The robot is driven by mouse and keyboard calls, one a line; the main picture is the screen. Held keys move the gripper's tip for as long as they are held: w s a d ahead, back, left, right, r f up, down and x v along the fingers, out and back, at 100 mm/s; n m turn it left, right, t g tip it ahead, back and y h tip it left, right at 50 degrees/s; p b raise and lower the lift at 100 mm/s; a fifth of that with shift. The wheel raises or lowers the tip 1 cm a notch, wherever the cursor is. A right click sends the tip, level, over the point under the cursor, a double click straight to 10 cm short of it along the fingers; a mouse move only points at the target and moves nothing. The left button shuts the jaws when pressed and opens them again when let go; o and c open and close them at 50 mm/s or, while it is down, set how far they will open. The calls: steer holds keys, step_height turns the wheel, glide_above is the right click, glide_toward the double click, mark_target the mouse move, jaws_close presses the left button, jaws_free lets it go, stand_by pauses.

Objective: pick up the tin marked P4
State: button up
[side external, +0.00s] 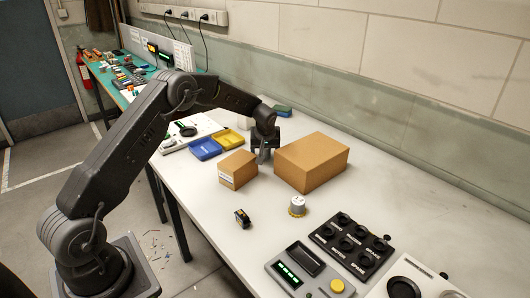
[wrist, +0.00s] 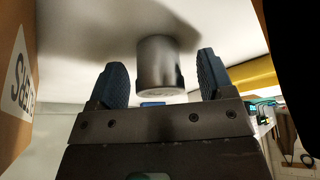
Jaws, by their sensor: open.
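In the wrist view a plain grey metal tin (wrist: 158,66) stands on the white bench top, lying between the two blue finger pads in the picture. No marking can be read on it. My gripper (wrist: 160,60) is open, with a gap on each side of the tin. In the side external view my gripper (side external: 263,157) points down between two cardboard boxes; the tin there cannot be made out behind the gripper and boxes. Another small tin with a white top and yellowish base (side external: 298,205) stands in front of the boxes, its mark too small to read.
A small labelled box (side external: 238,170) and a larger box (side external: 312,162) stand close on either side of my gripper. Blue (side external: 205,149) and yellow (side external: 228,142) trays lie behind. A black servo (side external: 242,218) and a black socketed plate (side external: 350,243) lie in front.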

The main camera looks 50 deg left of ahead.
steer(key=shift+c, duration=0.2)
steer(key=c, duration=0.9)
steer(key=shift+c, duration=0.4)
steer(key=shift+r, duration=0.15)
